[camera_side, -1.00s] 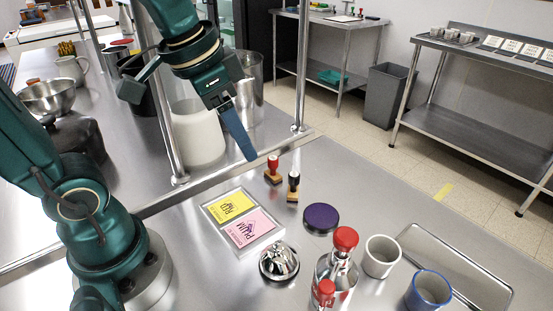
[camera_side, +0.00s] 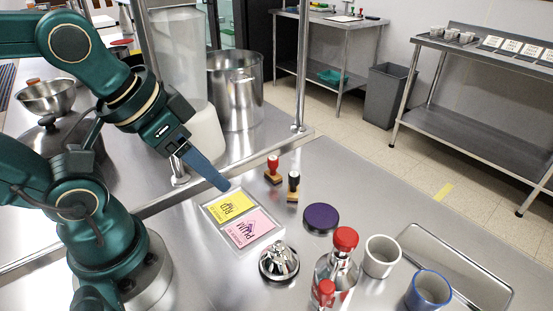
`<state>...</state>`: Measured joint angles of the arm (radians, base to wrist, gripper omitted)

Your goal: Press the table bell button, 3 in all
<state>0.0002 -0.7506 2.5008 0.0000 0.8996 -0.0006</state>
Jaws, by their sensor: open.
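The table bell (camera_side: 279,262) is a shiny silver dome standing on the steel counter, in the lower middle of the side view. My gripper (camera_side: 224,186) points down and to the right, with its blue fingers above the far edge of the card tray. It is open, though the fingers overlap from this angle. It is up and to the left of the bell, apart from it, and I see nothing between the fingers.
The tray with yellow and pink cards (camera_side: 246,233) lies behind the bell. Two stamps (camera_side: 274,172), a purple pad (camera_side: 321,217), a red-capped bottle (camera_side: 336,265), a white mug (camera_side: 382,257), a blue-rimmed mug (camera_side: 428,291) and an empty tray (camera_side: 497,289) stand around. A metal post (camera_side: 303,70) rises behind.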

